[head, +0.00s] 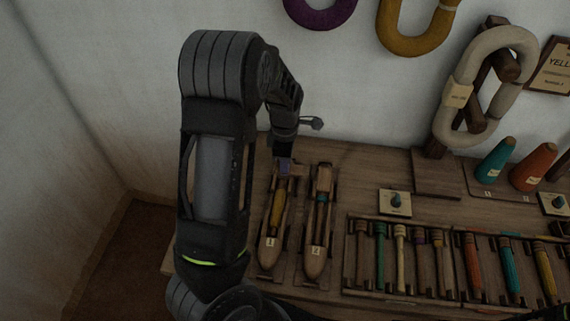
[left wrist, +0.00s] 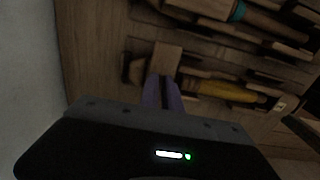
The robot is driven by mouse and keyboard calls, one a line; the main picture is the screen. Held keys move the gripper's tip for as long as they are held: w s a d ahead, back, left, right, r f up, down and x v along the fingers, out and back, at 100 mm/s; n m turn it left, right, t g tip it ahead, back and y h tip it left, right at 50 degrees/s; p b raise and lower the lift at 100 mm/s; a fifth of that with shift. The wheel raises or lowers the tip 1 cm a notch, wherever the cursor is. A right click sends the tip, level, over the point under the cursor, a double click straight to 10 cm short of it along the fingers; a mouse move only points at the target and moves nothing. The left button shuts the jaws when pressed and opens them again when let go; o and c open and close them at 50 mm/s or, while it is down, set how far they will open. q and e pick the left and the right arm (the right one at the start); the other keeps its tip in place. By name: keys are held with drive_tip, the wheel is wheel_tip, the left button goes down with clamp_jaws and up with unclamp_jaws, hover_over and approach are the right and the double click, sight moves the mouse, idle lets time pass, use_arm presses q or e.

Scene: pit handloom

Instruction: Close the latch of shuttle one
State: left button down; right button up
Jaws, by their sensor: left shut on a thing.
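Shuttle one (head: 270,248) is a wooden boat-shaped shuttle marked 1, lying on the bench with a yellow bobbin (head: 277,212) in it. My left gripper (head: 285,164) is over its far end, pointing down, with purple fingertips. In the left wrist view the fingers (left wrist: 163,84) are close together at a wooden block, the latch (left wrist: 167,58), at the end of shuttle one. The yellow bobbin (left wrist: 215,90) lies to the right there. The fingers hide part of the latch, so its exact angle is unclear.
Shuttle two (head: 316,240), marked 2, lies close to the right of shuttle one. A rack (head: 350,262) of several coloured bobbins is further right. Cones and a yarn hank stand at the back right.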

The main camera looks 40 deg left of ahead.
use_arm(q)
drive_tip(key=shift+m, duration=0.3)
drive_tip(key=m, duration=0.3)
drive_tip(key=shift+p, duration=0.3)
drive_tip(key=m, duration=1.4)
drive_tip(key=shift+b, duration=0.4)
drive_tip(key=shift+m, duration=0.3)
drive_tip(key=c, duration=1.8)
unclamp_jaws()
drive_tip(key=shift+r, duration=0.15)
wheel_tip(320, 180, up, 8)
drive_tip(key=shift+f, duration=0.2)
